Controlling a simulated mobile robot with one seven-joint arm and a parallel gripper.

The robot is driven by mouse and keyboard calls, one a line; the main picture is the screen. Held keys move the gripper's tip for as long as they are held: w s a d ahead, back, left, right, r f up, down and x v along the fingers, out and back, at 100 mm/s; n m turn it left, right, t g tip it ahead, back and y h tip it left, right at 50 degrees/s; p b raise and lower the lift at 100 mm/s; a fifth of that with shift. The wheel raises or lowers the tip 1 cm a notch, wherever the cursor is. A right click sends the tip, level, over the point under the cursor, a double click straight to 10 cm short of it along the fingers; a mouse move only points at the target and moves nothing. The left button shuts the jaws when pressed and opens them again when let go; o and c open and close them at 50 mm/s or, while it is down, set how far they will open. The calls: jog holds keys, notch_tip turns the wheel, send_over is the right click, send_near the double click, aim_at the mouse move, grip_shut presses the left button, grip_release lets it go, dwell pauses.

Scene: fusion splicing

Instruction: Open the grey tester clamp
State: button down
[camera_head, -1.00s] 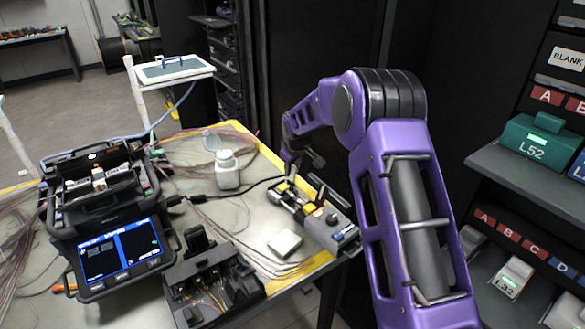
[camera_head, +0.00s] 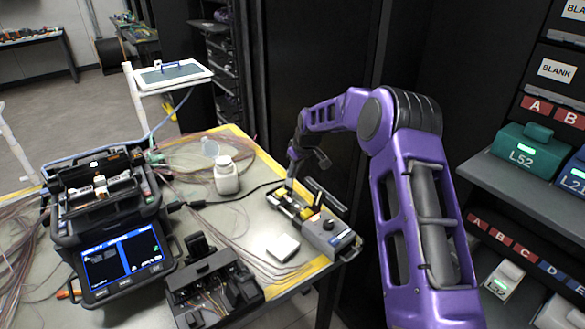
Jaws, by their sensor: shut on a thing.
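The grey tester (camera_head: 330,236) lies on the right part of the table, near its yellow-edged border. It has a dark knob on top and yellow and black parts at its far end, where the clamp (camera_head: 288,204) is. A dark bar stands up at a slant beside it. My gripper (camera_head: 290,183) points down at this far end and is shut on a part of the clamp. The fingertips are small and dark here, so the exact part held and the clamp's angle are hard to make out.
A white bottle (camera_head: 226,176) stands left of the gripper. A small white box (camera_head: 283,248) lies left of the tester. A black splicer (camera_head: 110,230) with a lit screen and a black open case (camera_head: 212,287) stand further left. Shelves (camera_head: 520,190) are close at the right.

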jog(key=shift+s+a+f, duration=0.2)
jog(key=shift+s+f, duration=0.1)
jog(key=shift+f, duration=0.25)
jog(key=c, duration=0.9)
grip_release()
jog(key=shift+o, duration=0.6)
jog(key=shift+w+d, duration=0.1)
jog(key=v, duration=1.8)
jog(key=shift+w, duration=0.2)
